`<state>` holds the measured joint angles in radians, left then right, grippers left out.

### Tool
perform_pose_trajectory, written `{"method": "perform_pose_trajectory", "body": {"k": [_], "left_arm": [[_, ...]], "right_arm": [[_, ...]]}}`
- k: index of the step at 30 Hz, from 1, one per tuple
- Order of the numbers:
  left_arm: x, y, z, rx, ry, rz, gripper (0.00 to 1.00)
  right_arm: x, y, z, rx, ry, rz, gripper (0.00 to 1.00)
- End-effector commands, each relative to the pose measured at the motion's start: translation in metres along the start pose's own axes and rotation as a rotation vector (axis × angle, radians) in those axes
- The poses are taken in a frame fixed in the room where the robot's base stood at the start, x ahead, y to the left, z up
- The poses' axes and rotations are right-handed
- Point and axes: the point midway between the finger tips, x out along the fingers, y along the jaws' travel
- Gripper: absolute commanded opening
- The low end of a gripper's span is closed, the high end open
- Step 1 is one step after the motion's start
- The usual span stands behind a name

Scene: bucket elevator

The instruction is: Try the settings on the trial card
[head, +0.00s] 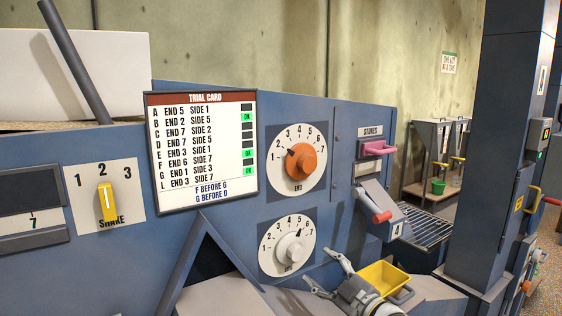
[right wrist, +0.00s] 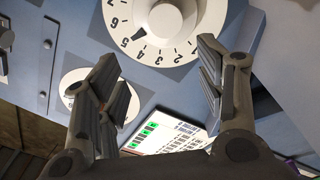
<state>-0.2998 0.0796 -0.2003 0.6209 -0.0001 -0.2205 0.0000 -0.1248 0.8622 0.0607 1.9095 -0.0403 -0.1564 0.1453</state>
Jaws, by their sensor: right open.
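The trial card (head: 203,150) hangs on the blue panel, listing lettered END and SIDE settings; green OK marks appear beside rows B, F and L. Its foot reads F before G, G before D. The orange END knob (head: 301,161) points at about 2. The white lower knob (head: 289,249) points at about 5; its label is too small to read. My right gripper (head: 318,267) is open and empty, in front of the panel, just right of the lower dial. In the right wrist view, the open fingers (right wrist: 158,55) are below the white knob (right wrist: 173,20), apart from it. My left gripper is out of view.
A yellow SHAKE lever (head: 106,204) stands at 2. A yellow bin (head: 384,275) sits beside my right gripper. A blue post (head: 497,150) stands further right.

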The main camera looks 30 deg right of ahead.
Motion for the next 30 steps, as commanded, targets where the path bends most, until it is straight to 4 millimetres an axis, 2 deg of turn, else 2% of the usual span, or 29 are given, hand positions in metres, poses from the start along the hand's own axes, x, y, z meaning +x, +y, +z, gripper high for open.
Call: {"method": "perform_pose_trajectory", "body": {"k": [6, 12, 15, 19, 23, 26, 30], "left_arm": [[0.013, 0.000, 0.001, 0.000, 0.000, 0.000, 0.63], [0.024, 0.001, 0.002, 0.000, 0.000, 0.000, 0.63], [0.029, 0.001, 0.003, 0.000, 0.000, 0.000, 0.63], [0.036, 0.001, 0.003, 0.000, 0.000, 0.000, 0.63], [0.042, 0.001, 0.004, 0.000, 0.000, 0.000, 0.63], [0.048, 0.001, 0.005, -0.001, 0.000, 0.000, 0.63], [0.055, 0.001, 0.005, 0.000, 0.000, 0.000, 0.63]], "right_arm": [[0.015, 0.038, -0.071, -0.385, 0.223, 0.080, 0.63], [0.016, 0.054, -0.134, -0.828, 0.409, 0.131, 0.63], [0.015, 0.056, -0.156, -1.057, 0.473, 0.144, 0.63], [0.015, 0.060, -0.173, -1.357, 0.518, 0.146, 0.63], [0.016, 0.068, -0.178, -1.660, 0.514, 0.130, 0.63], [0.018, 0.080, -0.175, -1.888, 0.472, 0.105, 0.63], [0.020, 0.110, -0.166, -2.187, 0.351, 0.056, 0.63]]}}
